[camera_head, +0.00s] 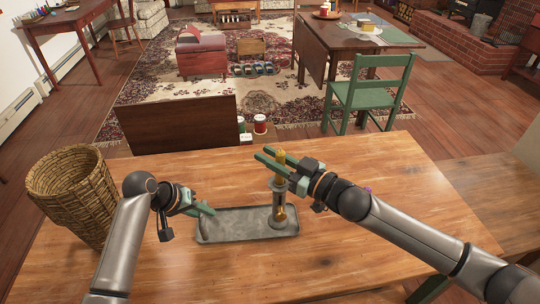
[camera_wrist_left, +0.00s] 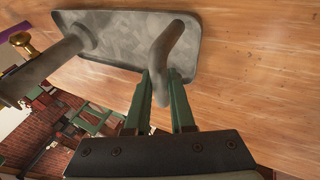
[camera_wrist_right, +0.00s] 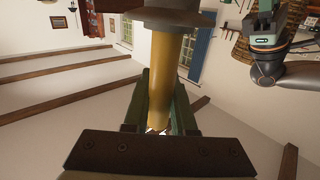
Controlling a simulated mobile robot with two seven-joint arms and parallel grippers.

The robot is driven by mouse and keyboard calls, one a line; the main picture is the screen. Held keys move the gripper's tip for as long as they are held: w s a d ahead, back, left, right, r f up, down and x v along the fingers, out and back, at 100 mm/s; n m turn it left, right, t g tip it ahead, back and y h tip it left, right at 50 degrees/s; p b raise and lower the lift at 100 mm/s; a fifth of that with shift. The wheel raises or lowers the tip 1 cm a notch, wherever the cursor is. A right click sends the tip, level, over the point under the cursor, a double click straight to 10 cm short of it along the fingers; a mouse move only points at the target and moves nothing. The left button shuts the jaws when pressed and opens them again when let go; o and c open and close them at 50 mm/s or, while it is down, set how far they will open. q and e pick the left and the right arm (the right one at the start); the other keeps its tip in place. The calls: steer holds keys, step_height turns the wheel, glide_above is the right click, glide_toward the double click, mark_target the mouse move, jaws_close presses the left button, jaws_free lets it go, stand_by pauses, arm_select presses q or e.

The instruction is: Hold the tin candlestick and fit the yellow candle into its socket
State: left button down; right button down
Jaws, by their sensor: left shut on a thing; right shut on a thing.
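The grey tin candlestick has a rectangular tray base (camera_head: 240,235) lying on the wooden table, with an upright socket column (camera_head: 277,203) at its right end and a brass knob (camera_wrist_left: 20,38) on the column. My left gripper (camera_head: 207,210) is shut on its curved handle (camera_wrist_left: 168,45) at the tray's left end. My right gripper (camera_head: 270,160) is shut on the yellow candle (camera_head: 281,172), upright over the column. In the right wrist view the candle (camera_wrist_right: 166,70) meets the dark flange (camera_wrist_right: 172,18) of the socket. The flange hides whether its end is inside.
A wicker basket (camera_head: 75,195) stands on the table at the left, close to my left arm. A green chair (camera_head: 372,92) stands farther back.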

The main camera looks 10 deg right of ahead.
steer(key=c, duration=0.8)
jaws_free()
steer(key=shift+f, duration=0.1)
steer(key=shift+o, duration=0.3)
steer(key=v, duration=1.2)
arm_select(q)
steer(key=c, duration=0.7)
jaws_free()
